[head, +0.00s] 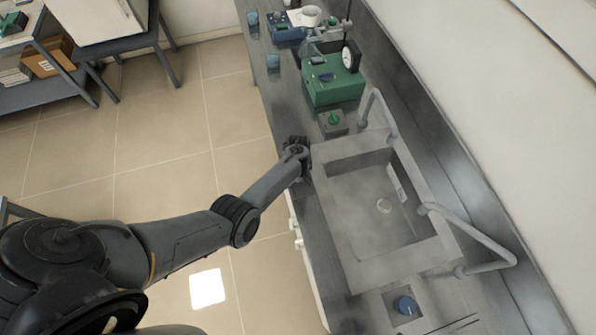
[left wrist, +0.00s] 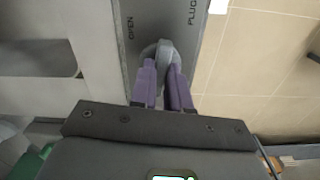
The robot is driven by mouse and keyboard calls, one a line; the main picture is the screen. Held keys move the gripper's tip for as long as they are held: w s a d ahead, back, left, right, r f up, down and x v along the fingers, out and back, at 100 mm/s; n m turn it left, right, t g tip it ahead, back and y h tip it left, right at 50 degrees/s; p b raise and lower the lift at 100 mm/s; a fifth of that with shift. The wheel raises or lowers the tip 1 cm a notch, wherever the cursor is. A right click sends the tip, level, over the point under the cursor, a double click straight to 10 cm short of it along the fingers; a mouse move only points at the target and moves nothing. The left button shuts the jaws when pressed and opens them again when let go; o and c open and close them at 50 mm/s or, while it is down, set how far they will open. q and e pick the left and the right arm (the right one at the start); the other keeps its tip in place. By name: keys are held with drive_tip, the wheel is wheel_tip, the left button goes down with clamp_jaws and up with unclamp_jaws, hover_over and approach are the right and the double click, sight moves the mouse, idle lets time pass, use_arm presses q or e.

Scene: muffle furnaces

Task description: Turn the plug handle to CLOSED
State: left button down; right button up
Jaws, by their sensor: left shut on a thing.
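The plug handle (left wrist: 165,47) is a grey rounded lever on a dark panel (left wrist: 128,62) in the left wrist view. The word OPEN is printed to the left of it and PLUG to the right; I see no CLOSED label. My left gripper (left wrist: 162,68) has its purple fingers on both sides of the handle and is shut on it. In the head view my left gripper (head: 296,150) is at the counter's front edge, beside the sink (head: 345,215), and hides the handle. My right gripper is not in view.
The tiled floor on the left is open.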

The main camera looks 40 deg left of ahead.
use_arm(q)
drive_tip(key=shift+n, duration=0.7)
drive_tip(key=c, duration=1.1)
unclamp_jaws()
wheel_tip(320, 180, up, 11)
drive_tip(key=p, duration=0.3)
